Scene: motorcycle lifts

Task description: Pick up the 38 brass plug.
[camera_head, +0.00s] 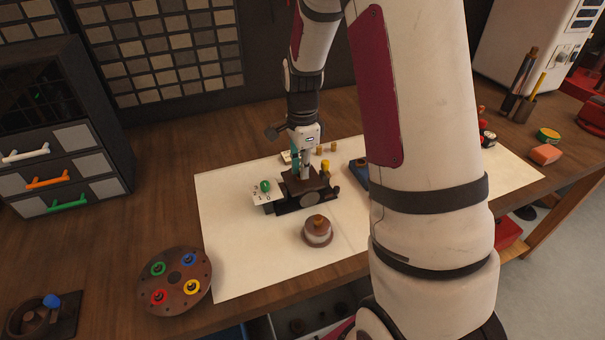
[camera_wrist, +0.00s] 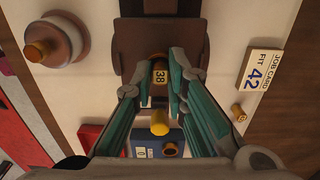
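The 38 brass plug (camera_wrist: 159,73) shows in the wrist view, with its number facing the camera, at the near edge of a brown block (camera_wrist: 134,50). My gripper (camera_wrist: 160,66) has its two teal fingers on either side of this plug, with the tips close to it. I cannot tell whether both fingertips touch it. In the head view my gripper (camera_head: 304,170) points down at the dark block fixture (camera_head: 294,205), and the plug is hidden there. A yellow-topped peg (camera_wrist: 160,123) stands nearer the wrist camera, between the fingers.
A job card (camera_wrist: 260,70) reading "FIT 42" lies on the pale mat (camera_head: 240,270), with a small brass plug (camera_wrist: 238,112) near it. A round brown knob piece (camera_head: 317,231) stands in front of the fixture. A round tray (camera_head: 176,281) with coloured rings lies at left. The front mat is mostly clear.

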